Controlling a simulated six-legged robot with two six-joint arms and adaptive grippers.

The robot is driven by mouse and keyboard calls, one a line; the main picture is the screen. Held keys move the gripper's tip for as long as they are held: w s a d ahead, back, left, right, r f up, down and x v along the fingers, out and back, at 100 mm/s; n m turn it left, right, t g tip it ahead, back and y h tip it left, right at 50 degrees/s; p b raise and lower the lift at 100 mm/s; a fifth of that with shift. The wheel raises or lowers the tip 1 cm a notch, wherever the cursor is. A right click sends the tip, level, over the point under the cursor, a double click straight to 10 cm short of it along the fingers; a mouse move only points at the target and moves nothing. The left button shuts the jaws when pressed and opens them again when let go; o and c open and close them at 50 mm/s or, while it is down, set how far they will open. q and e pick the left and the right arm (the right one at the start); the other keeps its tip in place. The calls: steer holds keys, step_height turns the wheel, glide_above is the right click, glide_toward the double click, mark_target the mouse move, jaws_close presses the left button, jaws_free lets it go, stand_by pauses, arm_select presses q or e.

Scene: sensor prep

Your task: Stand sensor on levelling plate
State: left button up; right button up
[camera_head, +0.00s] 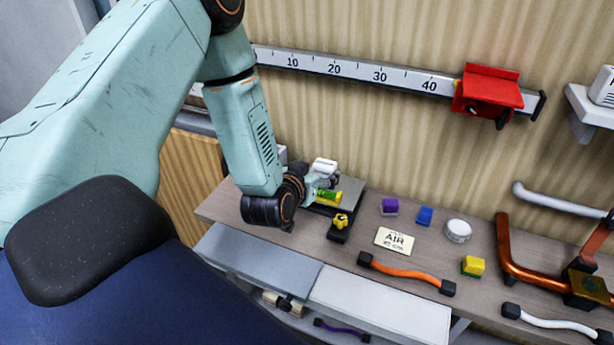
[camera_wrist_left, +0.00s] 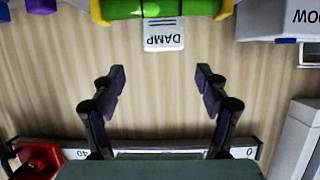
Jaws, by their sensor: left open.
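A grey plate with a dark edge (camera_head: 348,195) lies at the back of the bench, partly behind my left wrist; it may be the levelling plate. A green cylinder with yellow ends (camera_head: 328,197) is at its near left part, and it also shows at the top of the left wrist view (camera_wrist_left: 150,8). I cannot tell for certain which thing is the sensor. My left gripper (camera_wrist_left: 160,78) is open, with nothing between its fingers, apart from the cylinder. In the head view my wrist hides most of it. My right gripper is not in view.
A yellow knob on a black block (camera_head: 341,222), an AIR card (camera_head: 394,240), purple (camera_head: 390,206) and blue (camera_head: 424,216) blocks, a white round tub (camera_head: 458,231), a yellow-green block (camera_head: 473,266) and an orange handle (camera_head: 405,271) crowd the bench. A ruler rail (camera_head: 335,68) crosses the wall.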

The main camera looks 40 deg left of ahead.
arm_select(q)
steer(key=v, duration=0.5)
steer(key=shift+s+r, duration=0.15)
steer(key=shift+s, duration=0.15)
steer(key=shift+a, duration=0.1)
